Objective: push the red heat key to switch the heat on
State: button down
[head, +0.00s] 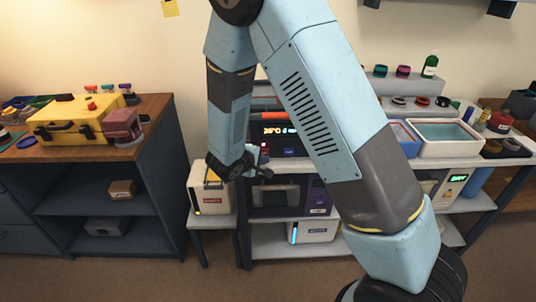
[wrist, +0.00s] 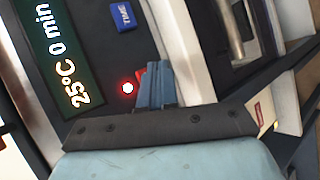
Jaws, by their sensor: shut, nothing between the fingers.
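The red heat key (wrist: 140,76) shows in the wrist view as a small red edge on the dark control panel, mostly hidden behind my fingers. My gripper (wrist: 155,78) is shut and empty, its blue fingertips at the key; I cannot tell whether they touch it. Beside the key a round red lamp (wrist: 128,87) glows with a bright centre. The display (wrist: 62,62) reads 25°C 0 min. In the head view my gripper (head: 264,173) is in front of the oven, below its lit display (head: 279,131).
A blue TIME key (wrist: 126,16) sits on the same panel. A white box-shaped device (head: 208,190) stands left of my gripper on a low stand. Another purple-fronted device (head: 318,198) is on the shelf below.

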jog(key=s, duration=0.5)
jog(key=shift+a, duration=0.1)
dwell(0.4)
